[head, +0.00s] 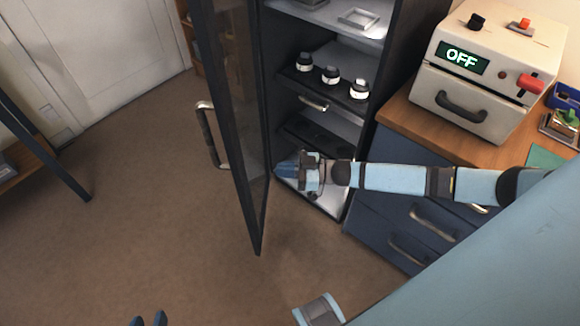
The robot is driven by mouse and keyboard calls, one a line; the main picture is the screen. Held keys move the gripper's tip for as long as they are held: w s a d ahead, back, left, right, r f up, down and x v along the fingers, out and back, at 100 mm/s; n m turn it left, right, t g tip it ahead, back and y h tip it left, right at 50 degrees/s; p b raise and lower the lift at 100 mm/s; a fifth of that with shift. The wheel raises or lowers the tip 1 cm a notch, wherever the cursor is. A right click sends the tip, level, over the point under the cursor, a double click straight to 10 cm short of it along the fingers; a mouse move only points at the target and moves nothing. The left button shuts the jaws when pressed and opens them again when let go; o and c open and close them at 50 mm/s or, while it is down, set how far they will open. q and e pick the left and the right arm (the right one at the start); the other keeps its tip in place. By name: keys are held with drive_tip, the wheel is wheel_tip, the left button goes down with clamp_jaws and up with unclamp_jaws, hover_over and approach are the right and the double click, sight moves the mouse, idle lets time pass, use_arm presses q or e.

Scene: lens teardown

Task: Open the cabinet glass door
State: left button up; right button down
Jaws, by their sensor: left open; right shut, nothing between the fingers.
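The cabinet glass door (233,100) has a dark frame and stands swung open, well away from the cabinet (395,60). Its curved handle (212,135) is on the left, outer face. My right gripper (279,169) is shut and empty, at the inner side of the door in front of the lower shelves. Its fingertips are close to the door frame; I cannot tell whether they touch. My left gripper (149,319) is open at the bottom edge, far from the door.
Three black-and-white lens-like parts (331,75) stand on a cabinet shelf. To the right are a wooden-topped blue drawer unit (385,185) and a cream machine (480,75) reading OFF. A dark table leg (45,150) is at left. The brown floor left of the door is clear.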

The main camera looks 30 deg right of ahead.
sight(241, 168)
drive_tip(key=x, duration=0.9)
drive_tip(key=shift+w+a, duration=0.1)
drive_tip(key=shift+w, duration=0.05)
